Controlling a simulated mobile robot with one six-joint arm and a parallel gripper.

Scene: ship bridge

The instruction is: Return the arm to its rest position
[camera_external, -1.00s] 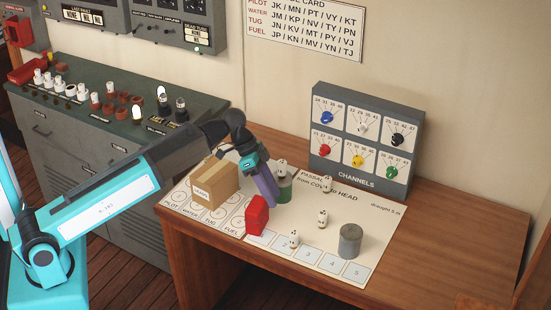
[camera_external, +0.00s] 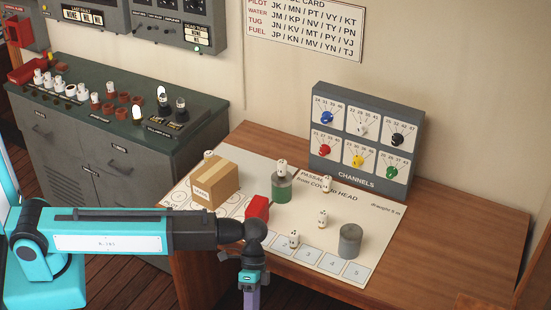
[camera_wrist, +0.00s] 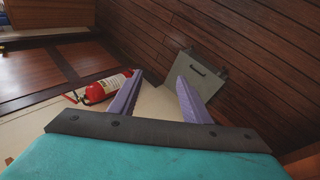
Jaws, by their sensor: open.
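My arm reaches across the lower left of the external view, with its dark forearm level and its wrist bent downward. My gripper (camera_external: 250,298) hangs in front of the desk's near edge, partly cut off by the bottom of the picture. In the wrist view my gripper (camera_wrist: 155,92) shows two purple fingers spread apart with nothing between them. Beyond them are the floor and the wall, with a red fire extinguisher (camera_wrist: 108,87) to the left and a grey hatch (camera_wrist: 203,72) to the right.
The wooden desk (camera_external: 460,250) carries a chart sheet with a cardboard box (camera_external: 215,184), a red block (camera_external: 257,207), a green cylinder (camera_external: 281,190), a grey cylinder (camera_external: 349,241) and several small white pieces. The channels panel (camera_external: 367,135) stands at the back. A console (camera_external: 75,140) is at left.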

